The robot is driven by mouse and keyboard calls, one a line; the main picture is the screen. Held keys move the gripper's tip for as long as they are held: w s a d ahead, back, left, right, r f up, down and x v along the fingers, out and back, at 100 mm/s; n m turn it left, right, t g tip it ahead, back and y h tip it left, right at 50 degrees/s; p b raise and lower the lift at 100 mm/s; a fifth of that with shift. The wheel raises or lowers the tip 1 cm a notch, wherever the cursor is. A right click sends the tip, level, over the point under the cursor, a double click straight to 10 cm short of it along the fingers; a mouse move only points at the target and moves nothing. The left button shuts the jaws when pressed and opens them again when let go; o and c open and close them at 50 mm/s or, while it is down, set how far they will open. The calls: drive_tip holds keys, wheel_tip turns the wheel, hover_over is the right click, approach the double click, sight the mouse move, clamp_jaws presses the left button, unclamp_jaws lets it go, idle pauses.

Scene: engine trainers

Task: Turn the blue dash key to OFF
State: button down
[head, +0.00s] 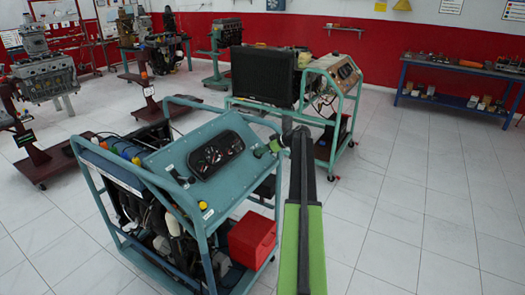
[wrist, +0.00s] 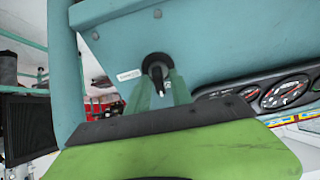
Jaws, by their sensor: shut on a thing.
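The teal engine trainer (head: 185,140) stands in the middle of the head view, with a black gauge cluster (head: 215,155) on its sloped panel. My gripper (head: 266,149) is at the panel's right end and hides the key there. In the wrist view, the dash key (wrist: 157,74) is a dark piece in a round black collar on the teal panel, with a small white label (wrist: 129,74) to its left. The two teal fingers of my gripper (wrist: 160,92) are shut on the key, one on each side. I cannot read the label or the key's position.
A teal frame rail (wrist: 64,70) runs close to the left of my gripper in the wrist view. A red box (head: 252,240) sits low on the trainer's right side. A second trainer with a black monitor (head: 262,75) stands behind. The tiled floor (head: 400,220) at right is clear.

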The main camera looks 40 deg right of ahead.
drive_tip(key=shift+s+f+n, duration=0.1)
drive_tip(key=shift+n, duration=0.3)
drive_tip(key=c, duration=1.5)
unclamp_jaws()
drive_tip(key=p+v, duration=1)
drive_tip(key=v, duration=0.7)
drive_tip(key=shift+s+d+r, duration=0.1)
drive_tip(key=shift+d+r, duration=0.15)
